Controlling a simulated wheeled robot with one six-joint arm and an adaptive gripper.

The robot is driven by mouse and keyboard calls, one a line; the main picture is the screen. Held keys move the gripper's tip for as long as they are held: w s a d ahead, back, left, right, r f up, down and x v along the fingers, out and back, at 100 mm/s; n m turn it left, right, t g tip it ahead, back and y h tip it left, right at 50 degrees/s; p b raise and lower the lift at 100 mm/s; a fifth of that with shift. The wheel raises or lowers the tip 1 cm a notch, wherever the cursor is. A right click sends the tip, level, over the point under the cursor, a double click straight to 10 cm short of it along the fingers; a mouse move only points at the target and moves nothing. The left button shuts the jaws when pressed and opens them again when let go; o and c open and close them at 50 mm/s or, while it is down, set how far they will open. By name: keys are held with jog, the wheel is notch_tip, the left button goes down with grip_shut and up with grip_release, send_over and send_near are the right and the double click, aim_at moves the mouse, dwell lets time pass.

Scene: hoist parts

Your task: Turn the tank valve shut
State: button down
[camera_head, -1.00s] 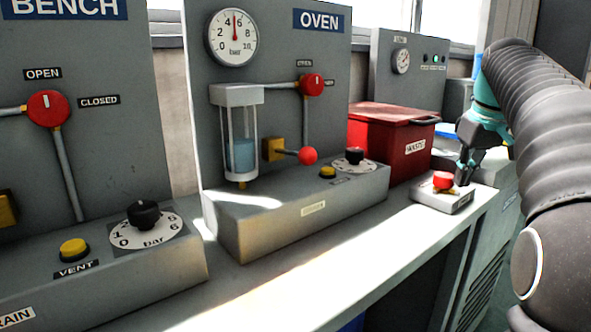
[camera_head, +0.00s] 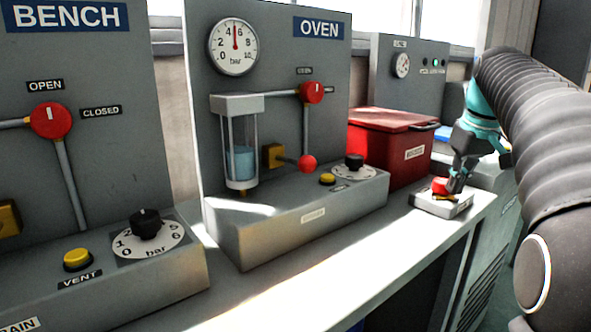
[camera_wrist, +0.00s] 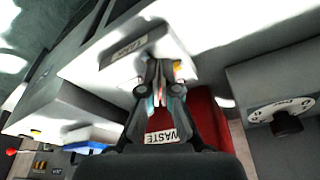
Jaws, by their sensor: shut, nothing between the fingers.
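A red valve handle (camera_head: 50,120) sits on the BENCH panel between OPEN and CLOSED labels. Another red valve handle (camera_head: 311,92) is on the OVEN panel. A red knob (camera_wrist: 10,152) shows at the far left of the wrist view, beside a small yellow part. Contact is unclear.
A red waste bin (camera_head: 392,150) stands behind the small box. The bench front strip is clear.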

jog(key=shift+a+p, duration=0.7)
jog(key=shift+a, duration=0.05)
dwell(0.3)
jog(key=shift+s, duration=0.1)
jog(key=shift+s+a, duration=0.1)
jog(key=shift+s, duration=0.1)
notch_tip(320, 180, up, 6)
dwell(0.7)
